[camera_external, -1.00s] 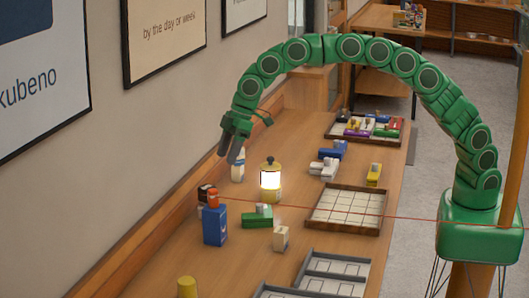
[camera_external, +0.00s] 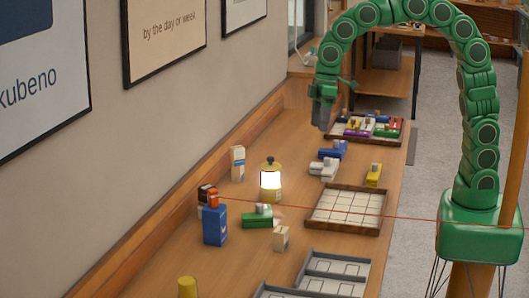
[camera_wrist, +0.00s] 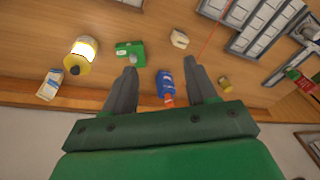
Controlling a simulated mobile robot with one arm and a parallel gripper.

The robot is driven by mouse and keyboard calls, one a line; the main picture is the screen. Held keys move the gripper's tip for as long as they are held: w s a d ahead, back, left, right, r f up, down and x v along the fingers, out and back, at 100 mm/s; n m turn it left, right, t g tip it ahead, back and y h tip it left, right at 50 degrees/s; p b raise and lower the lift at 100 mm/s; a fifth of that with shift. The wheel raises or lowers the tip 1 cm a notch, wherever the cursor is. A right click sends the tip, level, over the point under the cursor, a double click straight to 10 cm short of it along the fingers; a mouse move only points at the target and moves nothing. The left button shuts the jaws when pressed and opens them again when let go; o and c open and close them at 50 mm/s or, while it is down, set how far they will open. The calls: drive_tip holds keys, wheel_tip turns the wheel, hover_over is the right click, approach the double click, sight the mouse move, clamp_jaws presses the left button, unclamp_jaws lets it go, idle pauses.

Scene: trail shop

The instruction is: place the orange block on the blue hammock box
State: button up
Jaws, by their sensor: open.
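A tall blue box (camera_external: 214,226), which looks like the blue hammock box, stands upright on the wooden bench. The small orange block (camera_external: 213,199) sits on its top. The blue box (camera_wrist: 164,82) and the orange block (camera_wrist: 168,99) also show in the wrist view, beyond and between my fingers. My gripper (camera_external: 322,118) is raised over the far part of the bench, well apart from both. In the wrist view my gripper (camera_wrist: 163,74) has its fingers spread with nothing held between them.
A lit lantern (camera_external: 270,180), a white carton (camera_external: 238,163), a green box (camera_external: 257,217) and a cream box (camera_external: 281,238) stand near the blue box. A gridded tray (camera_external: 346,209) lies to the right. A tray of coloured items (camera_external: 367,128) is at the far end. The wall borders the left.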

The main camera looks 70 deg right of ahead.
drive_tip(key=s+d+f+m+g, duration=0.1)
drive_tip(key=s+d, duration=0.4)
drive_tip(key=s, duration=0.6)
drive_tip(key=s+d+f+m+g+h, duration=0.1)
drive_tip(key=s+d, duration=0.4)
drive_tip(key=s, duration=0.7)
drive_tip(key=s+d+f+m+h, duration=0.1)
drive_tip(key=s+d+m, duration=0.3)
drive_tip(key=s, duration=0.7)
drive_tip(key=shift+s+d+f+g, duration=0.35)
drive_tip(key=shift+d+f+g, duration=0.1)
drive_tip(key=shift+f, duration=0.4)
